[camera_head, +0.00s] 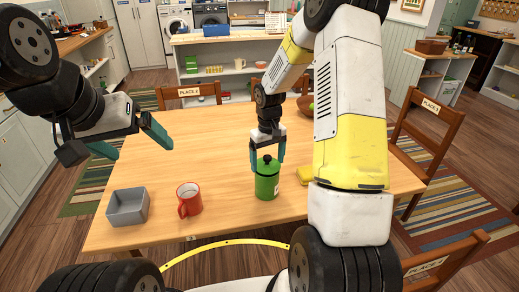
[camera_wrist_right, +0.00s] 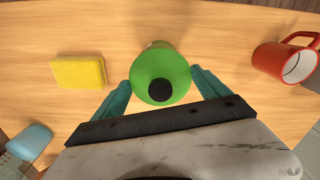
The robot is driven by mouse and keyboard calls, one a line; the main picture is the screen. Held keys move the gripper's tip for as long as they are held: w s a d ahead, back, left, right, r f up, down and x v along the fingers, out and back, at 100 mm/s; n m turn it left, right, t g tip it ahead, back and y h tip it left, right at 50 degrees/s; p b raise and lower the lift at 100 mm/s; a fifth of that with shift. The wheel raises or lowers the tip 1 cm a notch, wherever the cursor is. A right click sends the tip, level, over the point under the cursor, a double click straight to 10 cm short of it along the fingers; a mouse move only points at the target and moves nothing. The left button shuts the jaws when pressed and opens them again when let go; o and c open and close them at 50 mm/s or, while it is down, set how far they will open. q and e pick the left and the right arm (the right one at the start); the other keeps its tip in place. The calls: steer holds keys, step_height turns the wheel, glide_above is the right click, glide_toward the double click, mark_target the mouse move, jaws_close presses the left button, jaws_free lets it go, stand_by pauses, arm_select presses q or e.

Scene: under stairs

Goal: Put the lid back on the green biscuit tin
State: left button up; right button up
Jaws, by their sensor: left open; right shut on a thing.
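The green biscuit tin (camera_head: 267,187) stands upright near the table's front edge, with a pale label on its side. Its green lid (camera_head: 262,165), with a black knob, is at the tin's top; I cannot tell whether it is fully seated. My right gripper (camera_head: 267,153) points down from above and is shut on the lid, one finger on each side. In the right wrist view the round lid (camera_wrist_right: 153,72) sits between the teal fingertips of this gripper (camera_wrist_right: 161,84). My left gripper (camera_head: 130,138) is open and empty above the table's left side.
A red mug (camera_head: 190,200) and a grey open box (camera_head: 127,207) stand left of the tin. A yellow sponge (camera_wrist_right: 79,73) lies on the tin's other side. The wooden table (camera_head: 205,150) is clear behind the mug. Chairs (camera_head: 424,128) stand around it.

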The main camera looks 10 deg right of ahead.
mark_target(268, 157)
steer(key=shift+f, duration=0.75)
stand_by(0.3)
steer(key=o, duration=1.4)
steer(key=shift+r, duration=0.1)
steer(key=shift+r, duration=2.95)
